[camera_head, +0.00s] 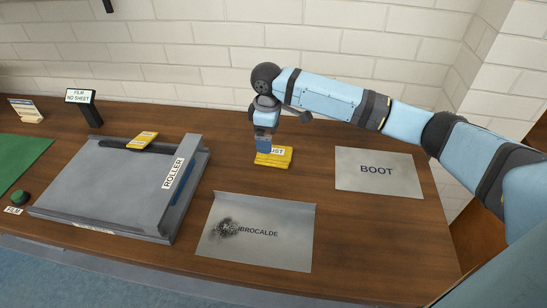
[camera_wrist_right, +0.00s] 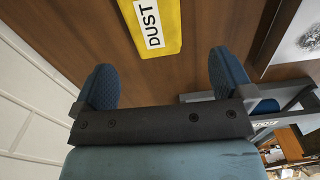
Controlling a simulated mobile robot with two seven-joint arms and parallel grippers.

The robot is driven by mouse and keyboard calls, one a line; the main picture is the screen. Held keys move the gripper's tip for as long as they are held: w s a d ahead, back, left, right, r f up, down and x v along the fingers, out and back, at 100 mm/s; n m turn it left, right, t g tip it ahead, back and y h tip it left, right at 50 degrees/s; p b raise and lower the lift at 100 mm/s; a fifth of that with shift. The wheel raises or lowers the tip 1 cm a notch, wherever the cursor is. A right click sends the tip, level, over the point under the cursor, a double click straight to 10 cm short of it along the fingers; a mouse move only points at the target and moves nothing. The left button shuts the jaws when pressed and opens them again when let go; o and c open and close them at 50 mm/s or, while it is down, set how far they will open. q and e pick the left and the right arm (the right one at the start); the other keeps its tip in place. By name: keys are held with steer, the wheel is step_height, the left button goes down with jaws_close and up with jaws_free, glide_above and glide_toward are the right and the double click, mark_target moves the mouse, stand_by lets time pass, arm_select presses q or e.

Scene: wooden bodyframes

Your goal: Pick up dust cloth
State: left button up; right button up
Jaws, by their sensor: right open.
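The dust cloth (camera_head: 272,160) is a yellow folded cloth with a white label reading DUST, lying on the wooden table near the middle. My right gripper (camera_head: 264,145) points down over it and hides part of its left end and label. In the right wrist view, the cloth (camera_wrist_right: 172,44) lies ahead of the open, empty fingers (camera_wrist_right: 163,85), roughly in line with the gap between them. The height of the fingertips above the table is hard to tell. My left gripper is not in view.
A grey ROLLER tray (camera_head: 110,190) with another yellow cloth (camera_head: 142,140) on its back edge stands left. A BROCALDE plate (camera_head: 285,250) with a dark smudge lies in front, a BOOT plate (camera_head: 400,170) right. A white brick wall (camera_head: 210,60) rises behind.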

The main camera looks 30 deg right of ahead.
mark_target(274, 156)
step_height(274, 156, down, 8)
steer(key=shift+w+d+r+b, duration=0.15)
steer(key=shift+r+b, duration=0.1)
steer(key=shift+b, duration=0.25)
steer(key=c, duration=1)
